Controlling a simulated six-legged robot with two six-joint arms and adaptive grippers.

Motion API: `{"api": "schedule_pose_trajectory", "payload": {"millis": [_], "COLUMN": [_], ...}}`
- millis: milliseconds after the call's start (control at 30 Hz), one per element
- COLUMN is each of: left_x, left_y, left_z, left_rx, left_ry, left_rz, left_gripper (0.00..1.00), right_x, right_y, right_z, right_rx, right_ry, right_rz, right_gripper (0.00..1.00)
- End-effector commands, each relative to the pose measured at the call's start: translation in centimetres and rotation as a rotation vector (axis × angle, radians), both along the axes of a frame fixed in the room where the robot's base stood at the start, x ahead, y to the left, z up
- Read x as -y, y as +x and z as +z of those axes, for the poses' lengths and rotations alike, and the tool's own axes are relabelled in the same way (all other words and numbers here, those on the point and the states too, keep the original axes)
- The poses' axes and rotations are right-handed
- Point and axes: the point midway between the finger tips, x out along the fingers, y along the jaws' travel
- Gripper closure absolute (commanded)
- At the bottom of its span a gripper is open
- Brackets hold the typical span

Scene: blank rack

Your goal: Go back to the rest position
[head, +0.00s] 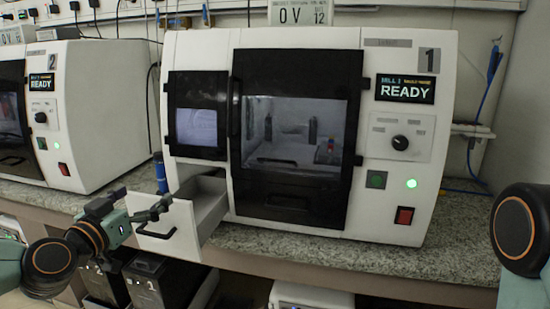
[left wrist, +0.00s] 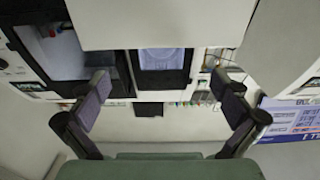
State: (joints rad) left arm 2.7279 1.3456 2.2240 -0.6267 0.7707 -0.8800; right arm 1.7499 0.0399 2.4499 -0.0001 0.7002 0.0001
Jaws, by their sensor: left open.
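My left gripper (head: 138,203) is in the lower left of the head view, in front of the open white drawer (head: 208,208) of the mill marked 1 (head: 205,60). Its fingers are spread near the drawer's front, with the dark drawer handle (head: 155,234) just below them; I cannot tell whether they touch the drawer. In the left wrist view the two fingers (left wrist: 165,100) stand wide apart with nothing between them. My right arm shows only as a dark joint and teal link at the right edge; its gripper is out of view.
Mill 1's screen (head: 405,89) reads READY and a green light (head: 411,183) is lit. Mill 2 (head: 95,100) stands at left on the same granite counter (head: 370,254). A blue bottle (head: 160,173) stands by the drawer. Dark boxes (head: 155,283) sit below the counter.

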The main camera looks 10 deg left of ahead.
Motion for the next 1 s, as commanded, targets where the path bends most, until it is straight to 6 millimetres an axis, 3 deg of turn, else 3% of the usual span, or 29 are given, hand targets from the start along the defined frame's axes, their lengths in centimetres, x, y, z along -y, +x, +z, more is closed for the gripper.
{"api": "schedule_pose_trajectory", "payload": {"millis": [1000], "left_x": [0.0], "left_y": [0.1], "left_z": [-8.5], "left_rx": [-0.005], "left_ry": [0.004], "left_rz": [0.0], "left_gripper": [0.0], "right_x": [0.0], "right_y": [0.0], "right_z": [0.0], "right_rx": [0.0], "right_ry": [0.0], "right_rz": [0.0], "right_gripper": [0.6]}}
